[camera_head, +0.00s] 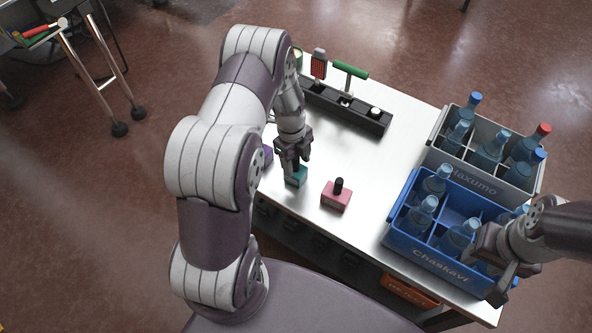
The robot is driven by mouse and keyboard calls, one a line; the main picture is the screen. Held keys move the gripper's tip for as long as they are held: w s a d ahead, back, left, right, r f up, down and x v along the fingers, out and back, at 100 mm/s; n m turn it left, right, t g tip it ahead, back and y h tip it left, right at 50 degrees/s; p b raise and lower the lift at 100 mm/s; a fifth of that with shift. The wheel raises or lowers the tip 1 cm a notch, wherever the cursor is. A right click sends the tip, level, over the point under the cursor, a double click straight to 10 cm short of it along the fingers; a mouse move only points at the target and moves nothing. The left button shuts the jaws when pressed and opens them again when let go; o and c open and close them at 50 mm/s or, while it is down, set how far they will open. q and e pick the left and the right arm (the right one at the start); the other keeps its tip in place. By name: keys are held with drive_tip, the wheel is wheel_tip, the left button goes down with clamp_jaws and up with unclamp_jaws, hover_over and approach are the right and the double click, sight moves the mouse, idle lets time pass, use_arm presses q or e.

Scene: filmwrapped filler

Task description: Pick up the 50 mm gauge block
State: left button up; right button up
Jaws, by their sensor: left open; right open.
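Three small coloured blocks stand near the front left of the white-topped bench. A teal block (297,180) is directly below my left gripper (294,166), which points down with its jaws open. The fingers hide part of the block, and I cannot tell if they touch it. A pink block (336,198) with a black knob stands to the right, clear of the gripper. A purple block (266,154) is partly hidden behind my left arm. Size markings are too small to read, so I cannot tell which is 50 mm. My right gripper (497,262) is open at the blue crate's right side.
A blue crate (433,252) and a grey crate (520,179) with bottles fill the bench's right side. A black rack (368,117) holding tools, one green-handled, stands at the back. The bench top (385,165) between is clear. A metal-framed cart (90,60) stands far left.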

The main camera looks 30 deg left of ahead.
use_arm(q)
drive_tip(key=shift+f, duration=0.4)
clamp_jaws()
drive_tip(key=shift+r, duration=0.1)
